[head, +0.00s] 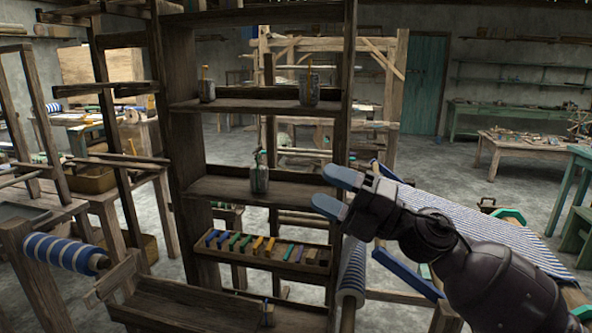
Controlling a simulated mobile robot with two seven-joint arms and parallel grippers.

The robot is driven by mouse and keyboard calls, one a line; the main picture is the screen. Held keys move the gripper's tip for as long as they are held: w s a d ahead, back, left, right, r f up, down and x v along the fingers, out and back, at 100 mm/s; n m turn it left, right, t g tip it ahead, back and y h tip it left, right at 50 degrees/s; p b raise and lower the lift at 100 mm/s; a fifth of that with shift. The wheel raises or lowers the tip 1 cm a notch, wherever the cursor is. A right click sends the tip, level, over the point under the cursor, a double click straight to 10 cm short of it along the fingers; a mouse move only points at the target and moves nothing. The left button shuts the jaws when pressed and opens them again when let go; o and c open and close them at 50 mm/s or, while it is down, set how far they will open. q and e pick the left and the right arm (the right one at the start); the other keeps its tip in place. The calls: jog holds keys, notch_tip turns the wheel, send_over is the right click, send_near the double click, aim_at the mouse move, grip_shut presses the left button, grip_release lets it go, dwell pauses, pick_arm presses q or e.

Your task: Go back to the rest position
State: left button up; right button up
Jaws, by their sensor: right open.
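My right gripper (332,192) comes in from the right on its dark arm. Its two blue-grey fingertips are apart and nothing is between them. It points left toward the wooden shelf unit (184,150) and appears in front of the unit's right post; I cannot tell the exact gap. My left gripper is not in this view.
The shelf holds a spray bottle (259,174), two jars (309,90) and a tray (262,262) of coloured pieces. Blue-striped cloth (490,235) lies behind my right arm. A striped roll (60,251) is at left. Bare floor (440,170) shows toward the green door (425,85).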

jog(key=s+d+f+m+t+h, duration=0.1)
jog(key=d+f+m+t+h, duration=0.55)
jog(key=f+m, duration=0.65)
jog(key=d+f+m+t+h, duration=0.4)
jog(key=d+f+m+h, duration=0.5)
jog(key=f+m, duration=0.35)
jog(key=s+d+f+m+g+h, duration=0.2)
jog(key=s+d+f+m+g, duration=0.1)
jog(key=s+f, duration=0.8)
jog(key=s+d+f+m+g+h, duration=0.3)
jog(key=s+f+m, duration=0.1)
jog(key=s+f, duration=0.8)
jog(key=s, duration=0.2)
jog(key=shift+s+d+f+m, duration=0.15)
jog(key=shift+s+d+m, duration=0.1)
jog(key=shift+s+m, duration=0.1)
